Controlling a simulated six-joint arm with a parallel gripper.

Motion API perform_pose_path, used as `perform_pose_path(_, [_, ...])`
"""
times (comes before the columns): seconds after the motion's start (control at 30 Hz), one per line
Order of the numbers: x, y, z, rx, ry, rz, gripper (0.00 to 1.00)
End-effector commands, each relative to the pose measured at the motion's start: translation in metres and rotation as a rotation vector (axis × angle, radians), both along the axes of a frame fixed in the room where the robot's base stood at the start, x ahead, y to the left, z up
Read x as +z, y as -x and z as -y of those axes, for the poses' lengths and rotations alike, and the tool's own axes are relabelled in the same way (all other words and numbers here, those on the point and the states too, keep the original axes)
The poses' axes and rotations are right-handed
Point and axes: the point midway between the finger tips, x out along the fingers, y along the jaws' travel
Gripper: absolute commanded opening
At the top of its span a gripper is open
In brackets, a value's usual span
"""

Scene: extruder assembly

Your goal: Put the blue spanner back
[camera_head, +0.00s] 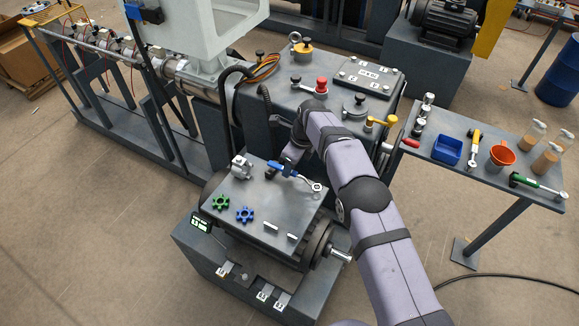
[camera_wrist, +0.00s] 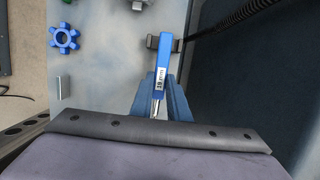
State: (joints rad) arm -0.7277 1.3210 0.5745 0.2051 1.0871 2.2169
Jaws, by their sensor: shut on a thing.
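The blue spanner (camera_head: 291,171) has a blue handle and a silver ring end. In the head view it lies low over the grey plate, its ring end to the right. In the wrist view its blue handle (camera_wrist: 162,62) with a white label points away from my gripper. My gripper (camera_head: 283,163) is shut on the spanner, with the blue fingers (camera_wrist: 163,98) on either side of it. The arm partly hides the gripper in the head view. I cannot tell whether the spanner touches the plate.
The plate (camera_head: 266,205) also carries a green gear (camera_head: 221,202), a blue gear (camera_head: 245,214) and a metal clamp part (camera_head: 241,167).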

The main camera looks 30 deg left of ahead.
Motion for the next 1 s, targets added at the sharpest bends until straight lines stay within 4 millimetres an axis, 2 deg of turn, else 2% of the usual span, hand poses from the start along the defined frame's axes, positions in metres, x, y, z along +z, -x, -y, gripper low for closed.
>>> perform_pose_path(1.0, [-0.017, 0.000, 0.000, 0.000, -0.001, 0.001, 0.00])
